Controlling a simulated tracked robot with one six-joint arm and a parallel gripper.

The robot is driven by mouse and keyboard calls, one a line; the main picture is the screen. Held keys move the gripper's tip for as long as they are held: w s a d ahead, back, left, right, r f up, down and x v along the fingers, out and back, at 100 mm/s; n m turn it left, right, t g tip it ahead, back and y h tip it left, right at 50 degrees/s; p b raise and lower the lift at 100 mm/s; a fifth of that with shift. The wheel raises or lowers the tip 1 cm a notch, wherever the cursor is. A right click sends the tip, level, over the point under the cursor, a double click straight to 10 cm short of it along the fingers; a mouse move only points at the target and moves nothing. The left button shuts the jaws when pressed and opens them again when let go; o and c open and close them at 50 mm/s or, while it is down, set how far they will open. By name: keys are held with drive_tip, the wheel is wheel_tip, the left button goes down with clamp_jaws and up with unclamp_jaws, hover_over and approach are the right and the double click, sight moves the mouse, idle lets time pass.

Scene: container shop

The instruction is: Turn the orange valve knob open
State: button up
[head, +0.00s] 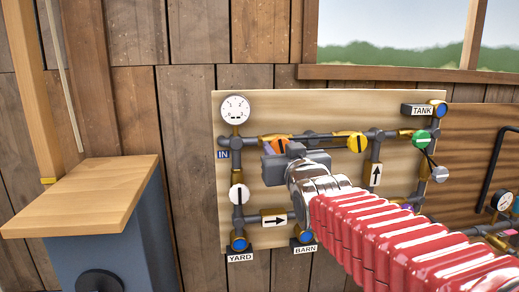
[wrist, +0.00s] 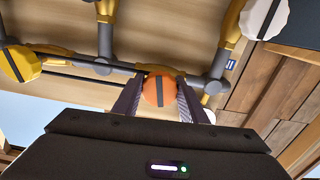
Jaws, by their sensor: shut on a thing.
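The orange valve knob (wrist: 158,90) sits between the two fingers of my gripper (wrist: 157,98) in the wrist view, with a dark bar across its face. My gripper is shut on it, one finger on each side. In the wrist view the bar runs roughly along the fingers. In the head view the orange knob (head: 272,147) shows only partly, behind my gripper (head: 283,158), on the upper pipe of the board. My gripper and wrist hide the pipe below it.
The plywood board (head: 330,108) also carries a yellow knob (head: 357,143), a white knob (head: 240,193), a green knob (head: 421,138) and a gauge (head: 235,109). A wood-topped blue cabinet (head: 85,192) stands at the left. A window ledge (head: 400,74) runs above the board.

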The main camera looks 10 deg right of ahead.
drive_tip(key=n, duration=0.4)
drive_tip(key=shift+n, duration=0.3)
drive_tip(key=n, duration=0.3)
drive_tip(key=shift+n, duration=0.3)
drive_tip(key=n, duration=0.3)
drive_tip(key=shift+d+n, duration=0.1)
drive_tip(key=shift+n, duration=1.9)
drive_tip(key=o, duration=1.1)
drive_tip(key=shift+c, duration=0.2)
drive_tip(key=s, duration=1.3)
drive_tip(key=shift+s, duration=0.4)
